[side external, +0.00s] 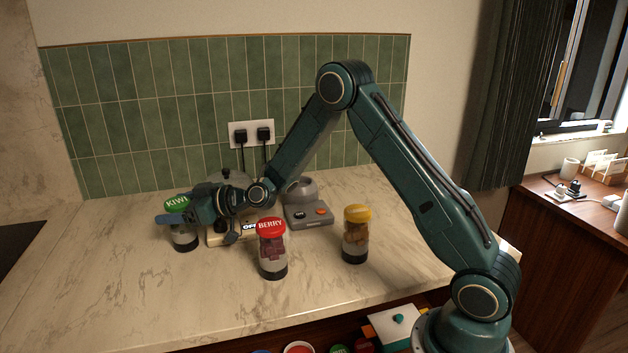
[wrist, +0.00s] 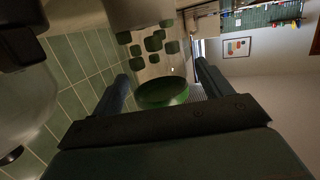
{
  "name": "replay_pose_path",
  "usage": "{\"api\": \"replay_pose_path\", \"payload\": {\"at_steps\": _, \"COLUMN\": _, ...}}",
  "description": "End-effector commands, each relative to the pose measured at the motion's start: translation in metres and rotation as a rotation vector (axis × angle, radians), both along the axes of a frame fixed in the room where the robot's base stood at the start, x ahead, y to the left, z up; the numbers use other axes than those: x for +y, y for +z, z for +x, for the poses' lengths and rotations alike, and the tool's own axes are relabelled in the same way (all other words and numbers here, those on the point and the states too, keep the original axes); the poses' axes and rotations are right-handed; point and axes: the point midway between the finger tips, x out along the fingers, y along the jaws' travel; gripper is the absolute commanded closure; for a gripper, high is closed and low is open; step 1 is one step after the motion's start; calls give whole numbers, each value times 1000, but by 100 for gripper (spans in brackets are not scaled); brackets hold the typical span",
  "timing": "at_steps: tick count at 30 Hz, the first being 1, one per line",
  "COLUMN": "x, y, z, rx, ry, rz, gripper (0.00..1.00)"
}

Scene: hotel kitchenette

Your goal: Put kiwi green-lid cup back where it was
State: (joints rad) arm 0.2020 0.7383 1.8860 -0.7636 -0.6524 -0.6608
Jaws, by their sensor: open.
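The kiwi cup (side external: 184,241) stands upright at the left of the counter, with its green lid (side external: 177,203) marked KIWI. My gripper (side external: 176,217) is level with the cup just below the lid, and one finger crosses in front of it. In the wrist view, the green lid (wrist: 163,92) lies between the two open fingers of my gripper (wrist: 162,72), with space visible on both sides. Dark green kiwi pieces (wrist: 153,44) show through the clear cup wall. Part of the cup is hidden by my gripper in the side view.
A red-lid BERRY cup (side external: 272,252) and a yellow-lid cup (side external: 355,236) stand to the right. The counter (side external: 110,300) is clear at front left.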

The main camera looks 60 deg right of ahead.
Motion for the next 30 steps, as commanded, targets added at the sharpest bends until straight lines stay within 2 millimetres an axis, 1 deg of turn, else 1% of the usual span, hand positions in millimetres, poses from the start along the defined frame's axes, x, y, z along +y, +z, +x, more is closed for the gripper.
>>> {"api": "replay_pose_path", "payload": {"at_steps": 10, "x": 0, "y": 0, "z": 0, "rx": 0, "ry": 0, "rz": 0, "gripper": 22}}
{"api": "replay_pose_path", "payload": {"at_steps": 11, "x": 0, "y": 0, "z": 0, "rx": 0, "ry": 0, "rz": 0, "gripper": 26}}
{"api": "replay_pose_path", "payload": {"at_steps": 15, "x": 0, "y": 0, "z": 0, "rx": 0, "ry": 0, "rz": 0, "gripper": 54}}
{"api": "replay_pose_path", "payload": {"at_steps": 20, "x": 0, "y": 1, "z": 0, "rx": -3, "ry": 0, "rz": 0, "gripper": 85}}
{"api": "replay_pose_path", "payload": {"at_steps": 30, "x": 0, "y": 4, "z": 0, "rx": -3, "ry": 0, "rz": 0, "gripper": 86}}
